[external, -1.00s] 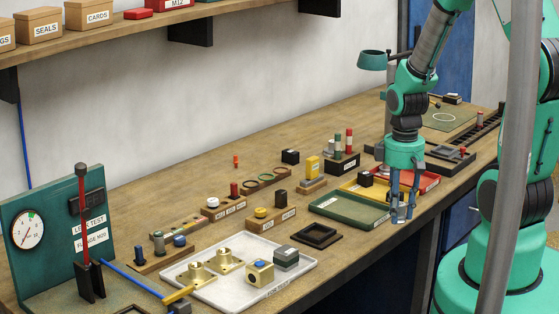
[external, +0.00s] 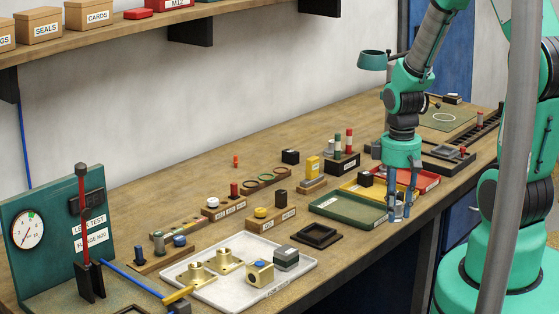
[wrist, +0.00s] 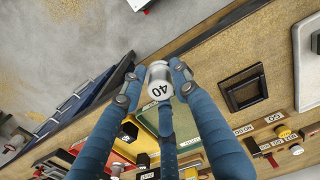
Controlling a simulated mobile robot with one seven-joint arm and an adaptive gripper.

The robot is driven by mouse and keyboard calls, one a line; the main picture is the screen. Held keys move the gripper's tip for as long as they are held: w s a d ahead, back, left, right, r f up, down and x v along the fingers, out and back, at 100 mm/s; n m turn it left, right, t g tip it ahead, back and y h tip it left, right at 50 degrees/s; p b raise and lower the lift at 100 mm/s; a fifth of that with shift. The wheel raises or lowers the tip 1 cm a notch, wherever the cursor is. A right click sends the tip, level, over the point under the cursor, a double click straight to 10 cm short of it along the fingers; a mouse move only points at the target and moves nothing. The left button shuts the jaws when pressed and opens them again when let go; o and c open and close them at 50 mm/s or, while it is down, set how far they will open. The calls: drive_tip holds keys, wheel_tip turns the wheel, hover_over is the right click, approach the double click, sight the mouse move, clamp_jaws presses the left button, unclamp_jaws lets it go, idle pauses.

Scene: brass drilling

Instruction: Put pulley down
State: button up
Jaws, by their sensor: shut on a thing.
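The pulley is a small silver-grey cylinder marked "40" (wrist: 160,82), held between my blue fingertips in the wrist view. In the external view the pulley (external: 398,211) shows small and partly covered by the fingers. My gripper (external: 402,207) is shut on it, pointing down by the bench's front edge, near the right end of the green tray (external: 338,212). The wrist view also shows my gripper (wrist: 157,86) around the pulley. I cannot tell the pulley's exact height above the bench.
A black square frame (external: 315,235) lies left of the green tray and also shows in the wrist view (wrist: 243,88). Yellow (external: 352,188) and red (external: 430,183) trays stand behind. A white tray (external: 205,290) holds brass parts. The bench's front edge is close.

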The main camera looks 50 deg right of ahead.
drive_tip(key=w+a+r+p, duration=0.1)
drive_tip(key=w+a, duration=0.4)
drive_tip(key=w, duration=0.4)
drive_tip(key=w+a+r+p, duration=0.1)
drive_tip(key=w+a, duration=0.3)
drive_tip(key=w, duration=0.6)
drive_tip(key=w+a+r+p, duration=0.1)
drive_tip(key=w+a, duration=0.4)
drive_tip(key=w, duration=0.4)
drive_tip(key=shift+w+a, duration=0.3)
drive_tip(key=shift+n, duration=0.4)
drive_tip(key=w+a+f+p, duration=0.1)
drive_tip(key=w+a, duration=0.3)
drive_tip(key=a, duration=0.4)
drive_tip(key=w+a+f+p, duration=0.1)
drive_tip(key=w+a, duration=0.4)
drive_tip(key=a, duration=0.4)
drive_tip(key=w+a+f+p, duration=0.1)
drive_tip(key=w+a, duration=0.4)
drive_tip(key=a, duration=0.4)
drive_tip(key=shift+a+f, duration=0.2)
drive_tip(key=shift+a, duration=0.05)
drive_tip(key=shift+w, duration=0.1)
drive_tip(key=shift+w, duration=0.1)
